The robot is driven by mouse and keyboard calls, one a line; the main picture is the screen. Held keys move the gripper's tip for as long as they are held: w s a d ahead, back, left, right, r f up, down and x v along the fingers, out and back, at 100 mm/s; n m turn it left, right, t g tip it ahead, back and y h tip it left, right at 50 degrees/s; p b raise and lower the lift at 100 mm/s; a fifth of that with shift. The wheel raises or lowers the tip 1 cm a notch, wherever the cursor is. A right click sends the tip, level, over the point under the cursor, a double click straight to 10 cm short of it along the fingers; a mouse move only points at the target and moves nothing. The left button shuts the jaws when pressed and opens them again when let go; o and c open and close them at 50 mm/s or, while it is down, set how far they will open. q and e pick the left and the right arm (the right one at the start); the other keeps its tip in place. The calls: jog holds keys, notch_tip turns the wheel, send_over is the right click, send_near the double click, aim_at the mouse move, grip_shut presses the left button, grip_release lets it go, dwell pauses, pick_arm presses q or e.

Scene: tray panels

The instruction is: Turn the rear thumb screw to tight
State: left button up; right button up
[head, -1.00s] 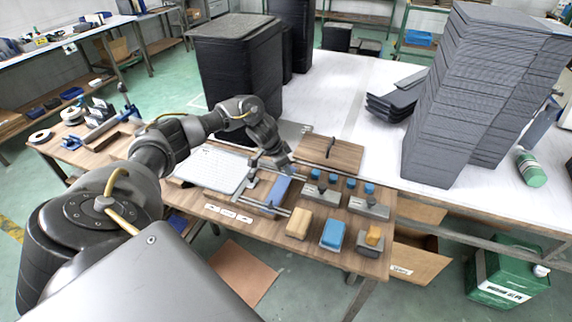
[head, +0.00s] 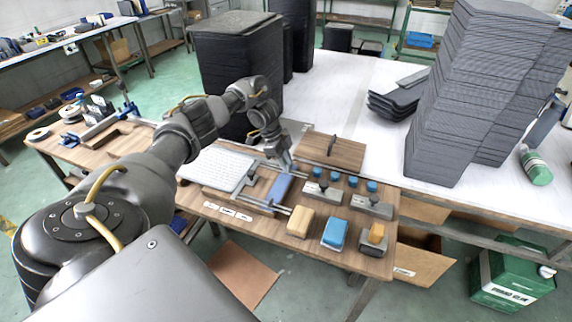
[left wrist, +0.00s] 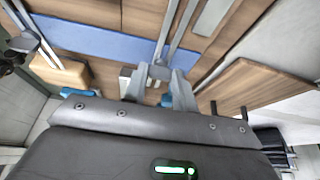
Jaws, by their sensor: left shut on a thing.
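My left gripper (head: 287,167) reaches down to the rear end of a metal clamp fixture (head: 248,182) on the wooden bench. A blue panel (head: 280,188) lies in the fixture; it also shows as a blue strip in the left wrist view (left wrist: 105,42). In the left wrist view, the two fingers of my left gripper (left wrist: 158,86) are shut on a small grey part at the end of the rods, apparently the rear thumb screw (left wrist: 157,72). The fingers hide most of it, so its turn cannot be read. My right gripper is not in view.
A wooden board with a handle (head: 332,150) lies just behind the gripper. A tan block (head: 300,221) and a blue block (head: 335,233) lie at the front. A tall grey stack (head: 475,90) stands at the right.

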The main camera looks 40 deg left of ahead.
pick_arm(q)
jog(key=shift+m, duration=0.3)
jog(key=o, duration=1)
jog(key=p+v, duration=0.2)
jog(key=v, duration=0.8)
jog(key=shift+a+r, duration=0.2)
jog(key=shift+r, duration=0.2)
